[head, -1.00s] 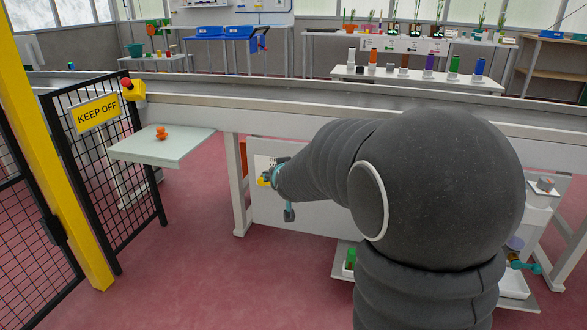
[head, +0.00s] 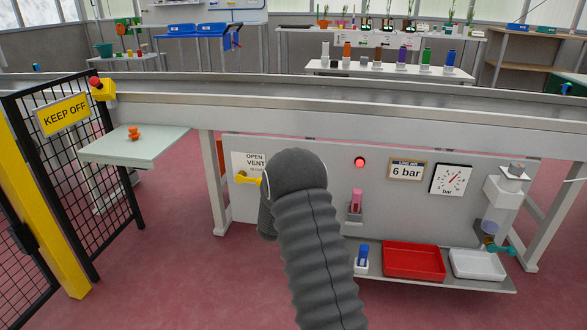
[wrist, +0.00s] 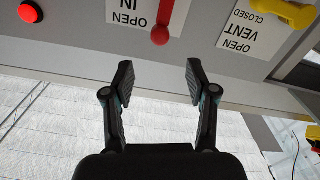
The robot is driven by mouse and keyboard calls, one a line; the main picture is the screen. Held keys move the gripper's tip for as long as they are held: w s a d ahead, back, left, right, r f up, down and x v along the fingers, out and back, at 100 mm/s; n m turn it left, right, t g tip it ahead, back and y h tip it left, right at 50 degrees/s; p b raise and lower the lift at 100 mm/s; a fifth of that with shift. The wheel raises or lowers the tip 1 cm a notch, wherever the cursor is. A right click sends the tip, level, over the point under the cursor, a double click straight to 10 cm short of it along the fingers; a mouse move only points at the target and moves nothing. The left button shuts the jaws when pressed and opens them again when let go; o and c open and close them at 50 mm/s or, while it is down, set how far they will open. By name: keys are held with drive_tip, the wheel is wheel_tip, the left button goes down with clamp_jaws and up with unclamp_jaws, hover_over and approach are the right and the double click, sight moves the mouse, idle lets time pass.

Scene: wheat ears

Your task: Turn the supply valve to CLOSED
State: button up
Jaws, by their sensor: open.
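In the wrist view, which shows the panel upside down, a red valve handle (wrist: 161,22) lies over a white label (wrist: 131,11) reading OPEN and IN. The handle runs from the top edge to a rounded end. My gripper (wrist: 159,82) is open and empty, its fingertips apart from the handle in the picture, with the handle's end lined up with the gap. Right of it is a yellow handle (wrist: 284,12) at the OPEN VENT CLOSED label. In the head view the yellow handle (head: 248,180) shows, while my arm hides the red handle and my gripper.
A shelf below carries a red tray (head: 387,274) and a white tray (head: 477,277). A black fence (head: 84,165) with a KEEP OFF sign stands left.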

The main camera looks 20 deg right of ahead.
drive_tip(key=x, duration=1.3)
drive_tip(key=shift+p, duration=0.4)
drive_tip(key=shift+d, duration=0.1)
clamp_jaws()
